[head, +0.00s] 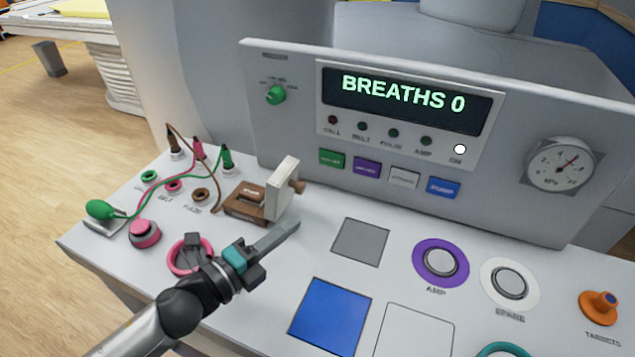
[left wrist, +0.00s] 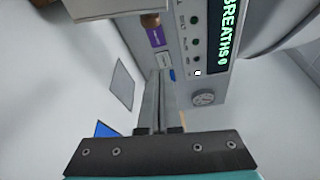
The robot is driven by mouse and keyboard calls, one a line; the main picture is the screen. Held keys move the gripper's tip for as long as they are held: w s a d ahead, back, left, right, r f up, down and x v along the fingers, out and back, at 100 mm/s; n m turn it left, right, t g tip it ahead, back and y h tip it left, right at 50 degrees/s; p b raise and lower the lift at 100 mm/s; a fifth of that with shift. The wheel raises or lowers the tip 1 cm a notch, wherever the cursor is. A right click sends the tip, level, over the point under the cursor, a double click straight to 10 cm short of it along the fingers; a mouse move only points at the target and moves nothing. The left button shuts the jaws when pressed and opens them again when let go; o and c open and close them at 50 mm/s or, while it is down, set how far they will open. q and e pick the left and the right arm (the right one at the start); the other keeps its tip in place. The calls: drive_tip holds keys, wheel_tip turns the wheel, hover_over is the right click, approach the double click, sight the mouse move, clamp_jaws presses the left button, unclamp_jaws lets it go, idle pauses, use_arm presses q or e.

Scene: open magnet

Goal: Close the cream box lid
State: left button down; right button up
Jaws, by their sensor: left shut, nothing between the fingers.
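The cream box lid (head: 281,190) stands open, upright at the right side of its brown box base (head: 245,201). My right gripper is not in view.
A grey square (head: 361,241) and a blue square (head: 328,318) lie right of my gripper. The upright panel with the display (head: 408,107) stands behind. A pink ring (head: 172,262) lies beside my left wrist. Plugs with cables (head: 198,150) stand at the left back.

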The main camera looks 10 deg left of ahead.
use_arm(q)
drive_tip(key=w, duration=0.9)
drive_tip(key=shift+d+r, duration=0.15)
drive_tip(key=shift+d, duration=0.25)
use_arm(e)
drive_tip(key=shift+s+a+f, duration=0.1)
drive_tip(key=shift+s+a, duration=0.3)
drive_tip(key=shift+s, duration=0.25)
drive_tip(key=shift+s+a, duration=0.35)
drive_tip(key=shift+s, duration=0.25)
use_arm(q)
drive_tip(key=shift+a, duration=0.1)
drive_tip(key=shift+w+a+r+n+t+y+b, duration=0.15)
drive_tip(key=shift+w+a+n+t+b, duration=0.55)
drive_tip(key=shift+a+n, duration=1.9)
drive_tip(key=shift+w+a+r+n+t+y+b, duration=0.2)
drive_tip(key=shift+a+n+t+b, duration=0.75)
drive_tip(key=shift+a+n, duration=1.7)
drive_tip(key=shift+w+a+n+t+y+b, duration=0.15)
drive_tip(key=shift+w+a+n+t+b, duration=0.55)
drive_tip(key=shift+a+n, duration=1.9)
drive_tip(key=shift+s+a+f, duration=0.1)
drive_tip(key=shift+a+f, duration=0.05)
drive_tip(key=shift+a, duration=0.1)
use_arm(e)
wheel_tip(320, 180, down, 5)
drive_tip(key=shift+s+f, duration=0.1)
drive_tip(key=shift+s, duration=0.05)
